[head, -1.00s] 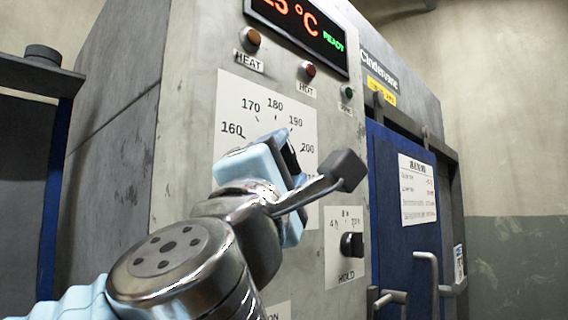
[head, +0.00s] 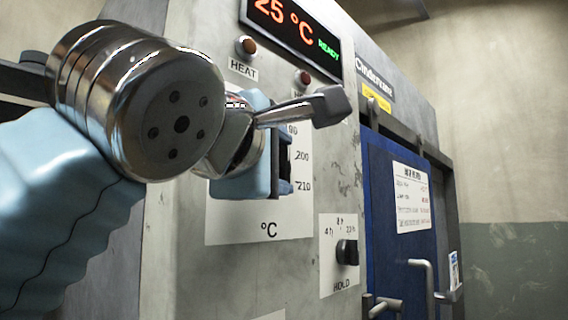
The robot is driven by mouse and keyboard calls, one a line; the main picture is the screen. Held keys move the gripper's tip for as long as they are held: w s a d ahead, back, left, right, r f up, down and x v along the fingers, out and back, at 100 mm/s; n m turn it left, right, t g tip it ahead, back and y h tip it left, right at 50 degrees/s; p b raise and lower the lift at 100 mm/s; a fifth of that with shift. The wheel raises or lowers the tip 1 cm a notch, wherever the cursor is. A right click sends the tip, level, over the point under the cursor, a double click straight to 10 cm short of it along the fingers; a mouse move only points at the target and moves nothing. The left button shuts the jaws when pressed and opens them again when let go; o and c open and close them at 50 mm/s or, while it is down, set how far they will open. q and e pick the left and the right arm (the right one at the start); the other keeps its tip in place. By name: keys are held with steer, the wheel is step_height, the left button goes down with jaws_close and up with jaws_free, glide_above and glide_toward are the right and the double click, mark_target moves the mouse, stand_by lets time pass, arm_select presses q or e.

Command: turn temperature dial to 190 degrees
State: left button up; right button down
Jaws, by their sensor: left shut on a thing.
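The temperature dial (head: 284,157) is on the grey front panel of the oven; only a dark bit of it shows, and the pointer is hidden. Its white scale plate (head: 222,226) is marked °C, with 200 and 210 readable to the right of my gripper; the lower numbers are covered. My left gripper (head: 277,168), with light blue jaws, is at the plate and shut on the dial. I cannot read the dial's setting. The display (head: 293,26) above shows 25 °C and READY. My right gripper is not in view.
A small black HOLD knob (head: 347,252) sits below right of the scale. HEAT (head: 246,46) and red (head: 303,78) lamps are above it. The blue oven door (head: 393,258) with metal handles (head: 424,285) is to the right. My left arm covers the panel's left side.

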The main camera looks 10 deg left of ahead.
arm_select(q)
steer(key=shift+f, duration=0.15)
stand_by(0.3)
steer(key=o, duration=1)
steer(key=shift+o, duration=0.2)
steer(key=v, duration=1.3)
steer(key=shift+s+r, duration=0.25)
steer(key=shift+s, duration=0.15)
